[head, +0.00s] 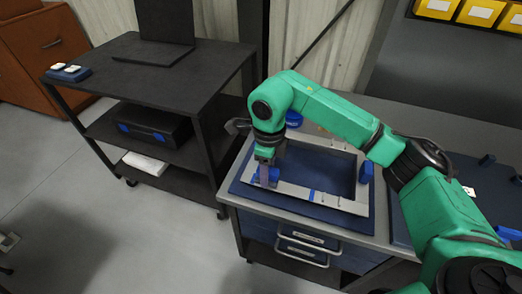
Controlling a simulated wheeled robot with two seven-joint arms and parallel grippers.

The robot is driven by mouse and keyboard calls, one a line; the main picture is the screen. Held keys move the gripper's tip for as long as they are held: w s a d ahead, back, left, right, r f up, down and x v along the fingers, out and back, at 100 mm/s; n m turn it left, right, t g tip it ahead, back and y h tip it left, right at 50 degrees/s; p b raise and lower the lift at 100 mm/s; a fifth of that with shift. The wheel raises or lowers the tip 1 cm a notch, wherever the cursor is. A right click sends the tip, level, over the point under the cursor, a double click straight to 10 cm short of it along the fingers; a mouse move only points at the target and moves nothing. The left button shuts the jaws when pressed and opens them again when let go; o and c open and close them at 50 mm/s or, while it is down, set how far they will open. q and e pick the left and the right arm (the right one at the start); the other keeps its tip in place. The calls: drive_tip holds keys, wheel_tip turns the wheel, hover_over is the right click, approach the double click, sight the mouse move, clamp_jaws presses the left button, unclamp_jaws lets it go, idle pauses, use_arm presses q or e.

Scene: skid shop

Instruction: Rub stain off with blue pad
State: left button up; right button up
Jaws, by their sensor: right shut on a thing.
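My right arm reaches in from the right, and its gripper (265,172) points down at the left side of a light grey rectangular frame. The gripper is shut on a small blue pad (273,175), which is low over or touching the frame; I cannot tell which. The grey frame (335,200) lies on a dark blue mat (300,207) on a bench. Small dark marks show on the frame's front edge, but I cannot make out a clear stain. The gripper and arm hide part of the frame. My left gripper is out of view.
Another blue block (366,170) stands at the frame's right side, and a blue object (293,119) lies behind it. A dark shelf cart (150,75) stands to the left. Yellow bins (479,11) are at the back right.

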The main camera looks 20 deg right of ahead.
drive_tip(key=r, duration=0.1)
drive_tip(key=r+p, duration=0.1)
drive_tip(key=r, duration=0.1)
drive_tip(key=shift+s+d, duration=0.25)
drive_tip(key=shift+d, duration=0.1)
wheel_tip(320, 180, up, 2)
drive_tip(key=shift+w+a+r+p, duration=0.15)
drive_tip(key=shift+p, duration=0.75)
drive_tip(key=shift+r+p, duration=0.3)
drive_tip(key=shift+r, duration=0.35)
